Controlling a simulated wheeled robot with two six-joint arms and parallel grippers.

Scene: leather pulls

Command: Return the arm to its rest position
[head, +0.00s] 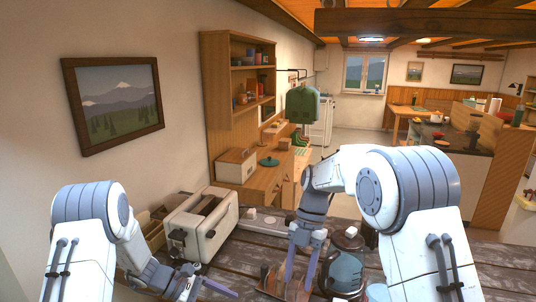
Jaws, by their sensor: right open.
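My right arm reaches down over the dark plank table (230,265) in the middle of the head view. Its gripper (301,272) points down with its two fingers apart, above or beside a small brown wooden thing (272,280). I see nothing held between them. My left arm is low at the left, and its gripper (200,288) lies near the bottom edge, partly cut off. I cannot tell how far its fingers are apart.
A teal kettle (345,271) stands close to the right of my right gripper. A cream toaster (205,225) and a wooden box (154,237) stand at the left. A shelf (215,85) hangs behind.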

